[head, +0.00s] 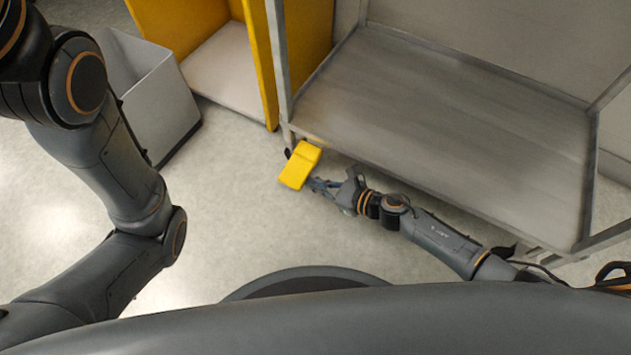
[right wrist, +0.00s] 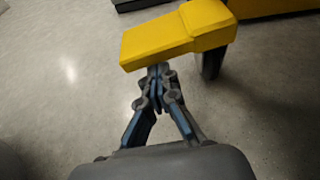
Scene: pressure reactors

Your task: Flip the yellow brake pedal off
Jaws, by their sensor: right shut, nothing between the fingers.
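The yellow brake pedal (head: 301,165) sits at the near left corner of the grey metal cart, low by the floor. In the right wrist view the pedal (right wrist: 175,35) is a bent yellow plate above a dark caster wheel (right wrist: 211,64). My right gripper (head: 315,184) is shut and empty, with its fingertips at the pedal's near edge. In the right wrist view the fingertips (right wrist: 158,72) are just below the pedal's edge; I cannot tell whether they touch it. My left arm comes in from the left in the head view, but its gripper is out of the picture.
The cart's grey shelf (head: 450,130) extends to the right above my right arm. A yellow cabinet (head: 300,40) stands behind the pedal. A grey-white bin (head: 155,95) stands at left. The floor between bin and pedal is clear.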

